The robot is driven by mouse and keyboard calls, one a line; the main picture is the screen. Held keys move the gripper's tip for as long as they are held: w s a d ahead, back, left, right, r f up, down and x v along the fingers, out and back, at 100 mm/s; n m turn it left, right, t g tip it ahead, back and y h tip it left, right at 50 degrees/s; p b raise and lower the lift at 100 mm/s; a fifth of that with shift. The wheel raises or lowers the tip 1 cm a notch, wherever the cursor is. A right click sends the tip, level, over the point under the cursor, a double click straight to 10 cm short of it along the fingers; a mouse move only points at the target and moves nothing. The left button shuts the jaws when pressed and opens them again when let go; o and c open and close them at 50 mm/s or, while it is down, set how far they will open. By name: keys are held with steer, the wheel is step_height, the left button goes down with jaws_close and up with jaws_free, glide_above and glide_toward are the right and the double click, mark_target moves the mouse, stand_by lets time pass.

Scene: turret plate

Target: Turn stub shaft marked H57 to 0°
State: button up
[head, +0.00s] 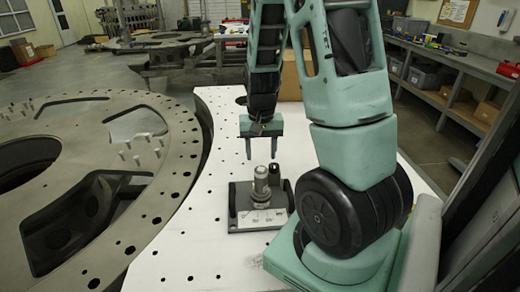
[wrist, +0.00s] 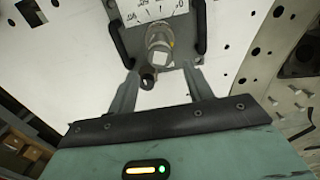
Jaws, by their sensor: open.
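A metal stub shaft (head: 260,183) stands upright on a dark base plate (head: 240,207) with a white scale label (head: 263,220) at its front. In the wrist view the shaft (wrist: 158,42) shows beyond my fingertips, with the label (wrist: 155,10) behind it. My gripper (head: 261,158) is open and empty above the shaft, pointing down. In the wrist view my gripper (wrist: 160,78) has a finger on either side, and the shaft appears between and past them, apart from both. The marking H57 and the scale numbers are too small to read for sure.
A dark cylindrical post (head: 281,188) stands just right of the shaft. The base sits on a white perforated table (head: 190,245). A large grey ring plate (head: 150,215) with holes lies to the left. A cardboard box (head: 291,75) stands behind my arm.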

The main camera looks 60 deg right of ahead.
mark_target(261, 169)
steer(key=shift+f+b, duration=2.25)
steer(key=shift+f, duration=0.9)
steer(key=c, duration=0.7)
